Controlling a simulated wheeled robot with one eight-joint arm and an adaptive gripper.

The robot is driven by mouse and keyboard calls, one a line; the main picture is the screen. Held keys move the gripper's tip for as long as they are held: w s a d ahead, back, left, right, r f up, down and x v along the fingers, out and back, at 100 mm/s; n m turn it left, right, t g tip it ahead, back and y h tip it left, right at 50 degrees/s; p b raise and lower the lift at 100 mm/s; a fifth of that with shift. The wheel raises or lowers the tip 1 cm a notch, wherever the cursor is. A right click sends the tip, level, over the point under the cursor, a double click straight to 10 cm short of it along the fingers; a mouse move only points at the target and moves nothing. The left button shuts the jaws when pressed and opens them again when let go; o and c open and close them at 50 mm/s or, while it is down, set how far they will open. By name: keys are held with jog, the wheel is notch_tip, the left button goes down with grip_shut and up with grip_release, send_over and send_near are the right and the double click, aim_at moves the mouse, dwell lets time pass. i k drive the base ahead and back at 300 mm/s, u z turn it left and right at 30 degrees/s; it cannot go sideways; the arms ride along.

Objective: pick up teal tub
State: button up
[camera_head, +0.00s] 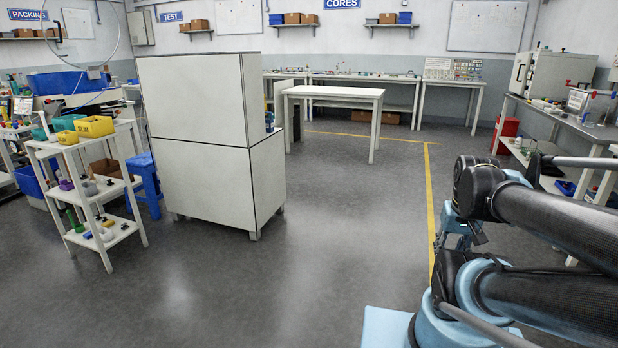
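A teal tub (68,122) stands on the top of a white shelf rack (45,148) at the left. Yellow tubs (94,126) stand close beside it, and one partly overlaps it in the picture. Another teal item (40,133) sits at the left end of the same top; its shape is too small to tell. My arm links show at the right, far from the rack. My gripper cannot be made out in this view.
A tall white cabinet (195,100) stands right of the rack, with a blue stool (145,180) between them. The grey floor (330,240) in front is clear. A white table (335,95) stands behind, and a cluttered bench (570,118) is at the right.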

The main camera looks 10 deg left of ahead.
aim_at(39, 134)
jog(key=i, duration=0.75)
jog(key=u, duration=2.7)
jog(key=i, duration=2.85)
jog(key=z, duration=0.4)
